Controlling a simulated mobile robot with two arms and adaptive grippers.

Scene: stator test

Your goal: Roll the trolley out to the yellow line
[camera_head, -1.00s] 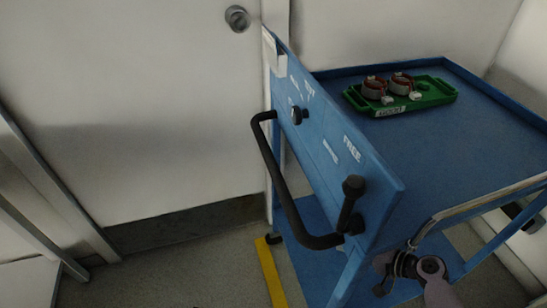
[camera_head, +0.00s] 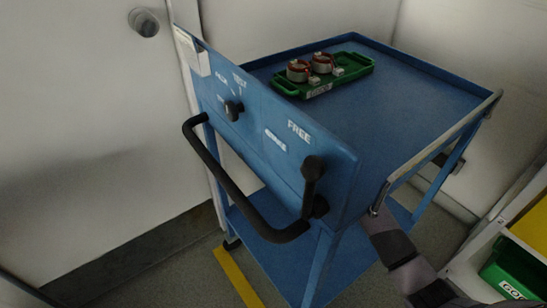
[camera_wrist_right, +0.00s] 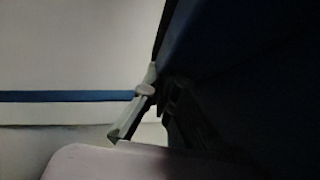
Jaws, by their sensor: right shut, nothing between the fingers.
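The blue trolley (camera_head: 410,110) stands beside the pale door, with its end panel (camera_head: 262,140) toward me. A black push handle (camera_head: 235,190) is fixed to that panel. A black lever (camera_head: 312,172) stands upright below the word FREE. A black knob (camera_head: 232,110) sits further left. The yellow line (camera_head: 238,278) is on the floor near the trolley's left front leg. My right gripper (camera_head: 378,218) is at the trolley's near right corner, by the metal rail, shut and empty; its fingertips are partly hidden. The dark right wrist view shows it close against a blue surface. My left gripper is out of view.
A green tray (camera_head: 282,86) with two reddish coils lies on the trolley top. A shelf with a green bin (camera_head: 508,280) stands at the lower right. Walls are close behind the trolley. Some floor is clear in front.

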